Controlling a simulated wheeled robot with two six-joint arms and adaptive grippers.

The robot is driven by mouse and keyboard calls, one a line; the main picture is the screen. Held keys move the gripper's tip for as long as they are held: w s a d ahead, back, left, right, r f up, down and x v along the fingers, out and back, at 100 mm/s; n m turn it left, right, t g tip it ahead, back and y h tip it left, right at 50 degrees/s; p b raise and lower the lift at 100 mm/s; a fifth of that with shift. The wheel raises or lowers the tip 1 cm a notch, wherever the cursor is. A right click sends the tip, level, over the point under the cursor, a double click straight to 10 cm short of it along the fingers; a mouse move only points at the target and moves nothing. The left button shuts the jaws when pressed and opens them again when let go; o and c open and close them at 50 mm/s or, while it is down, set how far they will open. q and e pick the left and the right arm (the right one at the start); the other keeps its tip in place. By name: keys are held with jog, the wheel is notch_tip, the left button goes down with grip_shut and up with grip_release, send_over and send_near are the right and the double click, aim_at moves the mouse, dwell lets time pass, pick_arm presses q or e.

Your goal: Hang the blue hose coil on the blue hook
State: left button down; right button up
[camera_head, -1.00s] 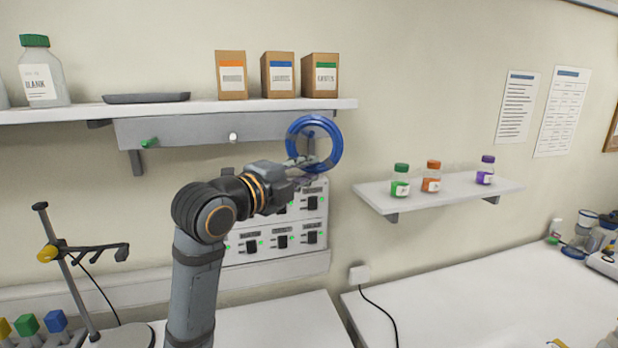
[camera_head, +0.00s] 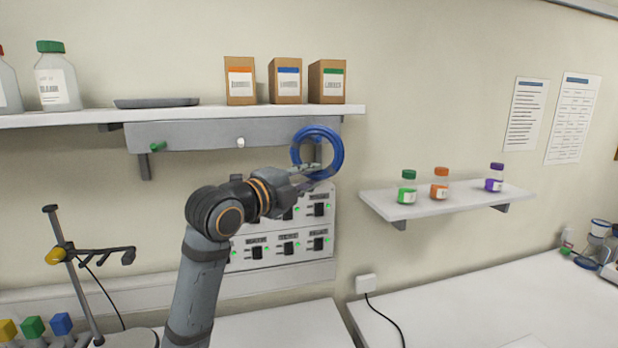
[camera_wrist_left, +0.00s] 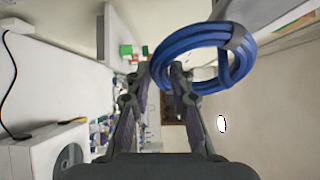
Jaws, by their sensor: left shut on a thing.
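The blue hose coil (camera_head: 339,153) is a ring standing upright in front of the right end of the grey rail (camera_head: 190,135) under the shelf. My left gripper (camera_head: 314,171) is shut on the coil's lower part. In the left wrist view, the coil (camera_wrist_left: 243,62) extends up and right from the fingertips of the left gripper (camera_wrist_left: 161,70). A green hook (camera_head: 157,147) and a white hook (camera_head: 240,142) show on the rail. I cannot make out the blue hook; the coil overlaps that end of the rail. I cannot tell whether the coil touches the rail. My right gripper is not in view.
The upper shelf (camera_head: 200,116) above the rail holds several boxes and bottles and a dark tray (camera_head: 157,102). A switch panel (camera_head: 287,247) is below the gripper. A small shelf (camera_head: 447,204) with three bottles is to the right, with clear wall between.

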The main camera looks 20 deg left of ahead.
pick_arm(q)
jog(key=c, duration=1.1)
grip_release()
jog(key=shift+v, duration=3.8)
jog(key=shift+r, duration=0.1)
